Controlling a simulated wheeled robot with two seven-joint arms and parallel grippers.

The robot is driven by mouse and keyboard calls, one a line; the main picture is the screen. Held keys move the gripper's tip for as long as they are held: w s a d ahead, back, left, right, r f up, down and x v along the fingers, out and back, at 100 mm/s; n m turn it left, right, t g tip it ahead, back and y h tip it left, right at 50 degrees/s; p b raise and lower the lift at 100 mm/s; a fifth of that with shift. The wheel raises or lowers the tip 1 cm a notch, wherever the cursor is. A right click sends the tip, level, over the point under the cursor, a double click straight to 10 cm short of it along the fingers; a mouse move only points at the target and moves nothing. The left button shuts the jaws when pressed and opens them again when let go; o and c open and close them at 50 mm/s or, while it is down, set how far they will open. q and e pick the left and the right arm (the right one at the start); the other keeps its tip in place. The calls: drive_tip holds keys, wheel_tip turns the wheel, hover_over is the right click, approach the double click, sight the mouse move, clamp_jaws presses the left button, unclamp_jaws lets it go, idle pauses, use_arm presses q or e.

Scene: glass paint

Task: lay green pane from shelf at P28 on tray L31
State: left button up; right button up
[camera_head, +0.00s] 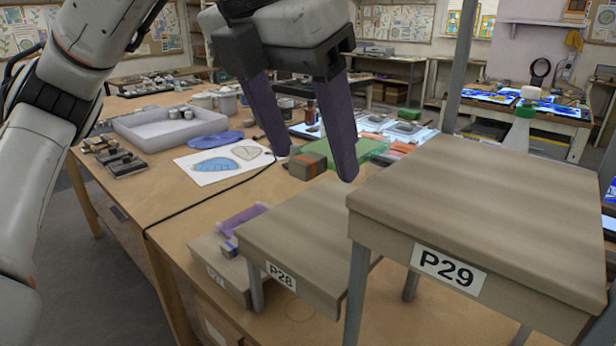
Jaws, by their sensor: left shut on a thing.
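The green pane (362,148) shows behind the fingers of my left gripper (316,165), with a brown end block with an orange band (308,166) between the fingertips. My left gripper is shut on this block, above the table and behind the shelf. The shelf marked P28 (300,240) has a bare top. I cannot read a label L31, so I cannot tell which tray is L31. My right gripper is not in view.
Shelf P29 (480,215) stands higher, at the right. A lower shelf (210,262) at the left bears a purple pane (243,218). A pale tray (130,132), a drawing sheet (222,162) and a blue oval piece (216,140) lie farther back. A dark cord (190,207) crosses the table.

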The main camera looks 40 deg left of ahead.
use_arm(q)
drive_tip(key=shift+r+p, duration=0.45)
drive_tip(key=shift+r, duration=0.5)
drive_tip(key=shift+r+p, duration=1.1)
drive_tip(key=shift+p, duration=0.15)
drive_tip(key=shift+f, duration=0.1)
